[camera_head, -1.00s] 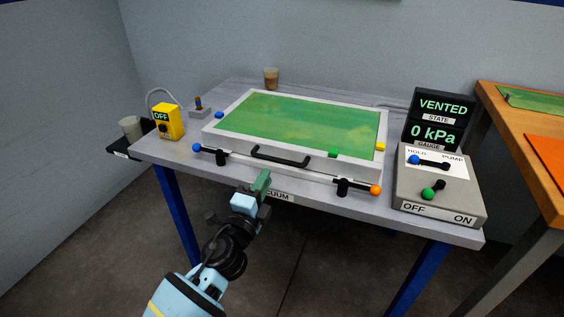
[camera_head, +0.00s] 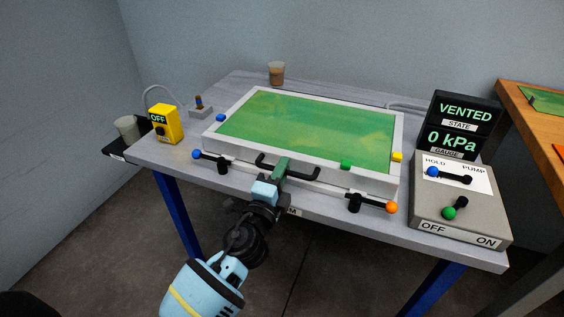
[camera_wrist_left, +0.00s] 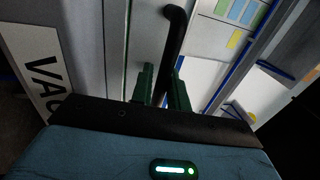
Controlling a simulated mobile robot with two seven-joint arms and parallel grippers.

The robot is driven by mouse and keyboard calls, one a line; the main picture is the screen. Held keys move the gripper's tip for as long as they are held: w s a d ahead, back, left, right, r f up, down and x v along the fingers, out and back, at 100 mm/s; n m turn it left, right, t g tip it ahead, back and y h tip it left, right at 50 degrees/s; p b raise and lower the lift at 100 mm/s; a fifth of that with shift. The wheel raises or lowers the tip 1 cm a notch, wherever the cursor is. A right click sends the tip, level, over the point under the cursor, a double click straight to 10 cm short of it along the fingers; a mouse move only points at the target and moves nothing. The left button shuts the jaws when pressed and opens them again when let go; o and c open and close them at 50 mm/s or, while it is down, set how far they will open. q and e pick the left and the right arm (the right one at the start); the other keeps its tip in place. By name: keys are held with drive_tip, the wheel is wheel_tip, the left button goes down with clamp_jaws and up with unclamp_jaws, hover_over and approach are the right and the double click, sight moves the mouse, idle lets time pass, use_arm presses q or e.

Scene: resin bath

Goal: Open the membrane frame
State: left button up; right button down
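The membrane frame (camera_head: 222,142) is a white rectangular frame around a green sheet, lying flat on its box on the grey table. Its black handle (camera_head: 308,177) is on the front side. My left gripper (camera_head: 282,168) is at the handle, left of its middle. In the left wrist view the green fingers (camera_wrist_left: 162,85) stand on both sides of the handle bar (camera_wrist_left: 173,40); whether they press on it cannot be told. A blue-knobbed clamp (camera_head: 212,159) and an orange-knobbed clamp (camera_head: 372,203) are at the front corners. My right gripper is out of view.
The display (camera_head: 459,125) reads VENTED and 0 kPa. Below it is a control box (camera_head: 478,213) with two levers. A yellow OFF box (camera_head: 166,124), a small toggle box (camera_head: 201,110) and a cup (camera_head: 277,73) stand on the table. An orange bench is at right.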

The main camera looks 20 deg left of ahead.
use_arm(q)
drive_tip(key=shift+d+r, duration=0.1)
clamp_jaws()
